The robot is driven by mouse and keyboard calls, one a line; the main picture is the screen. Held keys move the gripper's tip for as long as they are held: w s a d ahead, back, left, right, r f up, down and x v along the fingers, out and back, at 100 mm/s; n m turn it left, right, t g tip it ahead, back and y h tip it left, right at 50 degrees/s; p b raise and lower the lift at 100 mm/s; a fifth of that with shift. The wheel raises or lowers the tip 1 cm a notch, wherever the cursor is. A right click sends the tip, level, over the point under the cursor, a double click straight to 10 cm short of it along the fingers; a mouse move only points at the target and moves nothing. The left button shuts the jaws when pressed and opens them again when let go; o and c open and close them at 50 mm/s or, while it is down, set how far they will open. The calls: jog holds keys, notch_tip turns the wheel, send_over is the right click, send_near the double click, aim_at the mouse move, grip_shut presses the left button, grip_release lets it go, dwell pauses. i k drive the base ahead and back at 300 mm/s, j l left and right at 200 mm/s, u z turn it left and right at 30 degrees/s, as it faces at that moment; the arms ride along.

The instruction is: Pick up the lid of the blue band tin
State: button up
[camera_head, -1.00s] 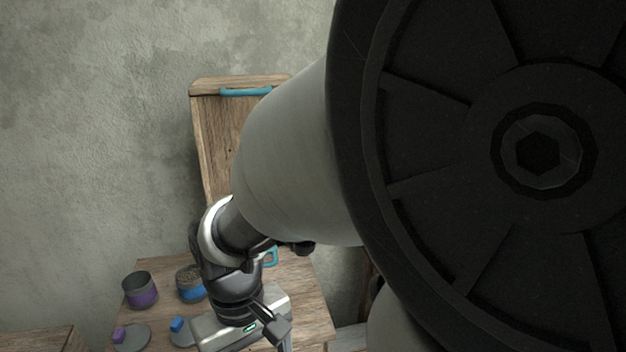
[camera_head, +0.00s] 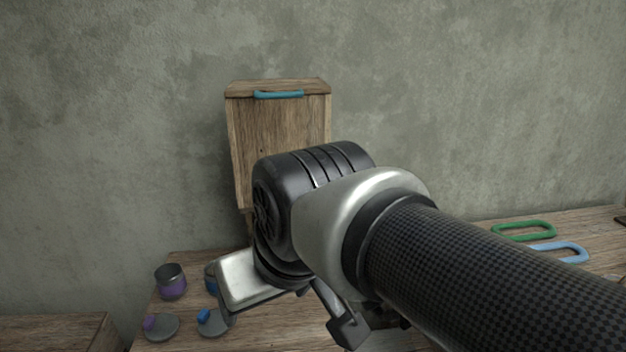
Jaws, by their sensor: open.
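The blue band tin (camera_head: 210,278) stands on the wooden table, mostly hidden behind my gripper's body. A grey lid with a blue knob (camera_head: 208,318) lies flat on the table in front of it. My gripper (camera_head: 340,325) is to the right of that lid, apart from it in the picture. One dark finger shows below the silver gripper body; the other is hidden or hard to make out. Nothing is seen held in it.
A purple band tin (camera_head: 171,282) and a lid with a purple knob (camera_head: 161,326) are at the left. A wooden cabinet (camera_head: 280,130) with a teal handle stands behind. Green (camera_head: 523,231) and light blue (camera_head: 558,252) loops lie at the right.

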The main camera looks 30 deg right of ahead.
aim_at(210, 323)
jog(key=j+z, duration=0.6)
jog(key=z, duration=0.2)
jog(key=j+z, duration=0.3)
jog(key=z, duration=0.15)
